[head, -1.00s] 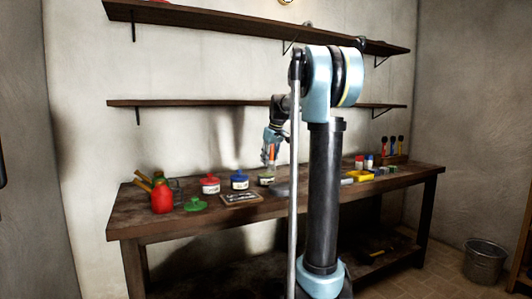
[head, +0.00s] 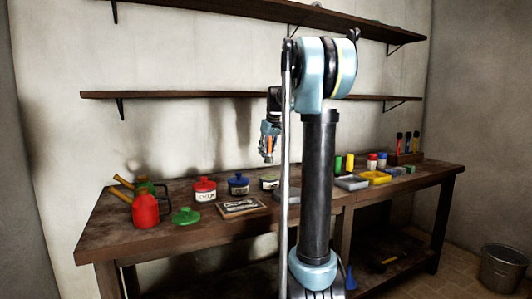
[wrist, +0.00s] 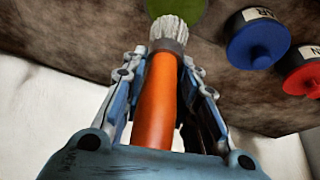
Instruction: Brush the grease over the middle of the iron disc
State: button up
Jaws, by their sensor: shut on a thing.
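My gripper (head: 267,152) is shut on a brush with an orange handle (wrist: 157,100) and pale bristles (wrist: 172,30). The brush hangs bristles down above the bench, over or near a small jar with a white label (head: 270,183). In the wrist view the bristles overlap a round green surface (wrist: 182,10), cut off by the top edge; I cannot tell whether they touch it. A grey, flat object (head: 284,195), perhaps the iron disc, lies right of the jar, partly hidden by my arm.
Red (head: 204,189) and blue (head: 238,184) lidded jars stand left of the small jar, behind a framed board (head: 242,207). A red can (head: 146,210) stands at the bench's left end. A shelf (head: 180,95) runs above.

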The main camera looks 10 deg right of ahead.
aim_at(267, 162)
dwell(0.3)
jog(key=shift+f, duration=3)
jog(key=shift+f, duration=0.45)
jog(key=shift+r, duration=3.5)
